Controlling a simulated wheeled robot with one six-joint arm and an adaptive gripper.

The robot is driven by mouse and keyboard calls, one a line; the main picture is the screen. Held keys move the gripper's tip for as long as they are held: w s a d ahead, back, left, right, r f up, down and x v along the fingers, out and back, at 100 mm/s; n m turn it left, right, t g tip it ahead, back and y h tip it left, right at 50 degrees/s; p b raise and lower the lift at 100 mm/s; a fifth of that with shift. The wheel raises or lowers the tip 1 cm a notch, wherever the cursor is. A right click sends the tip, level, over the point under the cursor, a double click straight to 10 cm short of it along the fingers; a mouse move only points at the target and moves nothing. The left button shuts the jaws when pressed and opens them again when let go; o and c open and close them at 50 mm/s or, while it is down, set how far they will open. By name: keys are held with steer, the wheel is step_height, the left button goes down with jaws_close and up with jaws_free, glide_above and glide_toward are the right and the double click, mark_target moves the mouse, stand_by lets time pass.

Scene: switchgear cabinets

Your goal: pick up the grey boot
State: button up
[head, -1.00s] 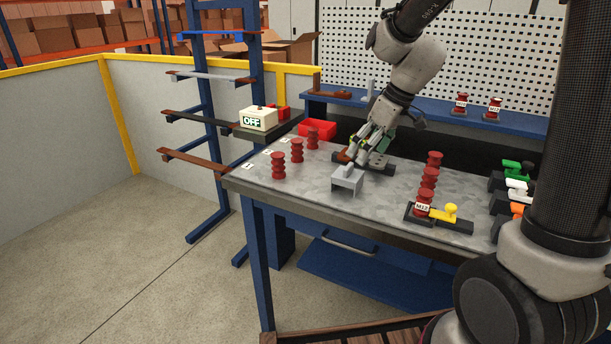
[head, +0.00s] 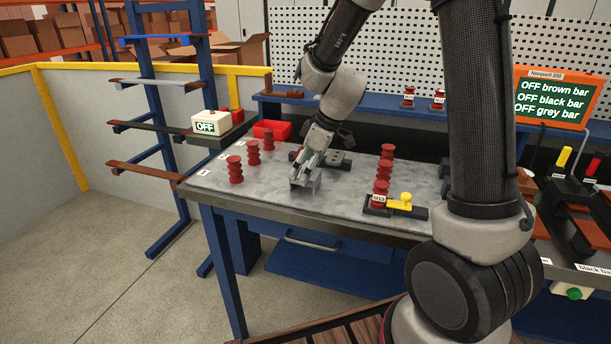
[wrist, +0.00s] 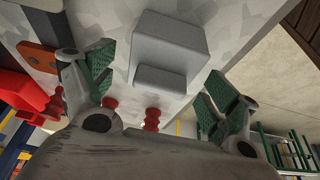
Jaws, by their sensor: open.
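The grey boot (head: 305,184) stands on the grey metal table, near its front edge, and is partly covered by my gripper in the head view. It looks like a small block-shaped cap. My gripper (head: 306,168) is open and low over the boot. In the wrist view the boot (wrist: 168,50) shows between the two green-padded fingers, with a visible gap on the right side. The left finger is close to it; I cannot tell whether they touch.
Red ribbed insulators (head: 235,170) stand left on the table, and others (head: 382,190) stand right beside a yellow-handled part (head: 401,202). A red bin (head: 272,131) and a white OFF box (head: 211,122) are behind left. A dark fixture (head: 335,160) lies behind the boot.

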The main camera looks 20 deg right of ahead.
steer(key=c, duration=1.1)
steer(key=shift+r, duration=0.1)
